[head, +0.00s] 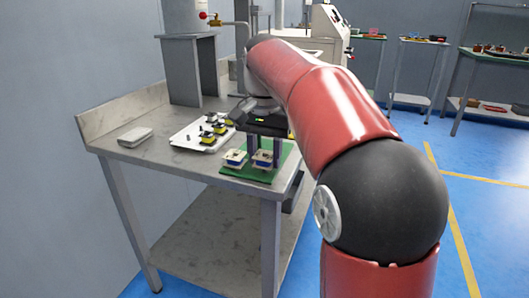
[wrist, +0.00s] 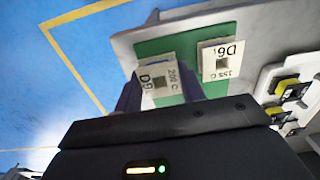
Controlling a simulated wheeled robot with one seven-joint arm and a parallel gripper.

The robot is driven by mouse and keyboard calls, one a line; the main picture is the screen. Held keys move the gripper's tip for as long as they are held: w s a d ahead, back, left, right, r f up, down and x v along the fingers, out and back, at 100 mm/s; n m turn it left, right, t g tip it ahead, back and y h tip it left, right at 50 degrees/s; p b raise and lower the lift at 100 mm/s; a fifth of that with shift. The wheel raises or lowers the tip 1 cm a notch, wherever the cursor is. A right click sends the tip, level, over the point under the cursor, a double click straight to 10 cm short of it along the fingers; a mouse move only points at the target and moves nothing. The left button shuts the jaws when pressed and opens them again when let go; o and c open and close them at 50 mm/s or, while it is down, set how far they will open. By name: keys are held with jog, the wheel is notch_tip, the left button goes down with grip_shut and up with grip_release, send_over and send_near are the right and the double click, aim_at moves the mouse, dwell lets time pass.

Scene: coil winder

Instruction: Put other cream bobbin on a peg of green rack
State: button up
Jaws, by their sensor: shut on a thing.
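The green rack (head: 238,172) lies flat near the front right corner of the table; it also shows in the wrist view (wrist: 152,46). One cream bobbin (head: 234,157) with a blue winding stands on its left side; its labelled top shows in the wrist view (wrist: 232,68). My gripper (head: 264,152) points down over the rack's right side. It is shut on the other cream bobbin (head: 262,160), whose labelled top is between my fingers in the wrist view (wrist: 160,88). This bobbin is low at the rack; whether it rests on a peg is hidden.
A white tray (head: 187,139) with several yellow-and-black parts (head: 208,137) is behind the rack on the table. A pale box (head: 135,137) lies at the left. A grey stand (head: 190,70) rises at the back. The table's front edge is close to the rack.

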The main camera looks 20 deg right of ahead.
jog(key=shift+f+b, duration=0.4)
jog(key=shift+f, duration=0.3)
jog(key=o, duration=1.1)
jog(key=shift+c, duration=0.2)
notch_tip(320, 180, up, 8)
jog(key=shift+f+p, duration=0.1)
jog(key=shift+p, duration=1)
